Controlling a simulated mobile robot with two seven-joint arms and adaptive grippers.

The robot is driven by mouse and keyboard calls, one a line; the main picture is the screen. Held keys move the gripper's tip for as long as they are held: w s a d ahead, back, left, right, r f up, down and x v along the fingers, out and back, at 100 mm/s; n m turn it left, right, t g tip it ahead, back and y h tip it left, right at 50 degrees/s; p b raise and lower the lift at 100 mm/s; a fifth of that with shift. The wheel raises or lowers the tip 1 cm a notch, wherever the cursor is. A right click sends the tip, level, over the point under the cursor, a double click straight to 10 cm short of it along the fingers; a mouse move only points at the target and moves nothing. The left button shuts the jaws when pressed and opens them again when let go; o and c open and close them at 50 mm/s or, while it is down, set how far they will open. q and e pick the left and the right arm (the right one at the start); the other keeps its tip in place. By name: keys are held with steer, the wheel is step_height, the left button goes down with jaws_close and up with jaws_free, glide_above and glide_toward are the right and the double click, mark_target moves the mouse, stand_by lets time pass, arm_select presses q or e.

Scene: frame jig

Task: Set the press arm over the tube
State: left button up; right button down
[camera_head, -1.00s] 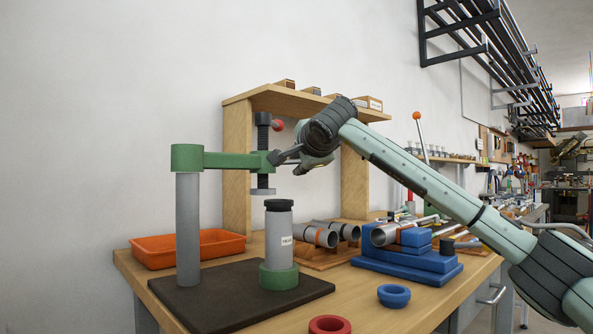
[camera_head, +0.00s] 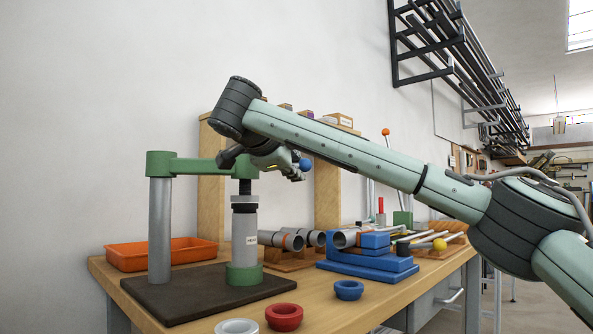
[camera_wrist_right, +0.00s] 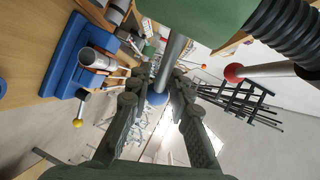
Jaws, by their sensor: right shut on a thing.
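The press's green arm (camera_head: 195,166) reaches from its grey post (camera_head: 160,230) toward the tube. The black screw (camera_head: 245,187) below it lines up with the grey labelled tube (camera_head: 244,228), which stands upright in a green base. The pressing plate sits at or just above the tube's dark cap (camera_head: 244,208); I cannot tell if they touch. My right gripper (camera_head: 294,169) is shut on a grey rod (camera_wrist_right: 172,56) tipped with a blue ball (camera_head: 305,165). The wrist view shows the rod between the fingers. My left gripper is not in view.
A dark base plate (camera_head: 190,292) carries the press. An orange tray (camera_head: 165,254) lies behind it. A blue block stand (camera_head: 368,265) with a tube is at right. Red (camera_head: 284,316), blue (camera_head: 348,289) and grey rings lie in front. A wooden shelf stands behind.

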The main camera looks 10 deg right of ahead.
steer(key=shift+s+d+r+m+h, duration=0.15)
steer(key=shift+s+m+h, duration=0.15)
steer(key=shift+s, duration=0.3)
steer(key=shift+s+f+g+h, duration=0.2)
steer(key=shift+g+h, duration=0.1)
steer(key=shift+g, duration=0.1)
steer(key=c, duration=1.7)
jaws_free()
steer(key=shift+o, duration=0.5)
steer(key=shift+s, duration=0.15)
